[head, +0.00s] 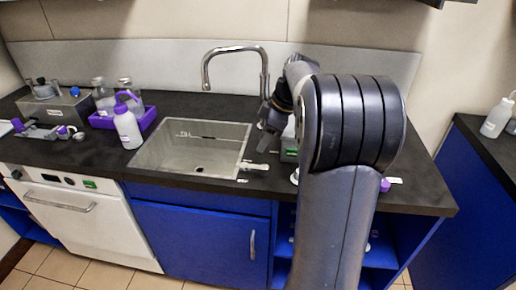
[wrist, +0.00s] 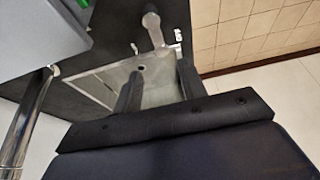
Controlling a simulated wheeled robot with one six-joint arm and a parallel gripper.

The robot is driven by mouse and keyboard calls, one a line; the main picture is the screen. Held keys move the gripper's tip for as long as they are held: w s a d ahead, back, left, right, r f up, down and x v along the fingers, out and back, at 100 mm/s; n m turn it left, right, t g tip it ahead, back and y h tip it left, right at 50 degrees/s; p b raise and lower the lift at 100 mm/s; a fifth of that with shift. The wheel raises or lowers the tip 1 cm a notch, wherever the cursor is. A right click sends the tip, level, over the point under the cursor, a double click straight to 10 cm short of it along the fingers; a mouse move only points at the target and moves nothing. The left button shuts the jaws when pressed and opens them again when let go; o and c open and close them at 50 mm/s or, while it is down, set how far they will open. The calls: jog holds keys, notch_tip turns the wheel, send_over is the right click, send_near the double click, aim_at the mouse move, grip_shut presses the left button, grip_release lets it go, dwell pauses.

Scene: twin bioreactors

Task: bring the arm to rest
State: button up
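My arm rises in front of the counter in the head view and bends down behind its big grey joint. My gripper (head: 270,122) hangs over the right edge of the sink (head: 150,163), near the faucet (head: 236,50). In the wrist view my gripper (wrist: 158,78) shows two dark fingers standing apart, with the sink basin (wrist: 160,92) visible between them. It holds nothing that I can see. The counter behind my arm is partly hidden.
A purple tray (head: 148,120) with bottles stands left of the sink, a grey bath-like device (head: 62,110) farther left. A small white item (head: 255,166) lies at the sink's right edge. A bottle (head: 497,118) stands on the right-hand counter. The faucet is close to my gripper.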

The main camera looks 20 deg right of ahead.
aim_at(249, 166)
jog(key=shift+s+d+r, duration=0.15)
jog(key=shift+d+r, duration=0.1)
jog(key=shift+r, duration=0.35)
jog(key=x, duration=1)
jog(key=shift+a+f+b, duration=0.15)
jog(key=shift+f+b, duration=0.2)
jog(key=shift+f, duration=0.05)
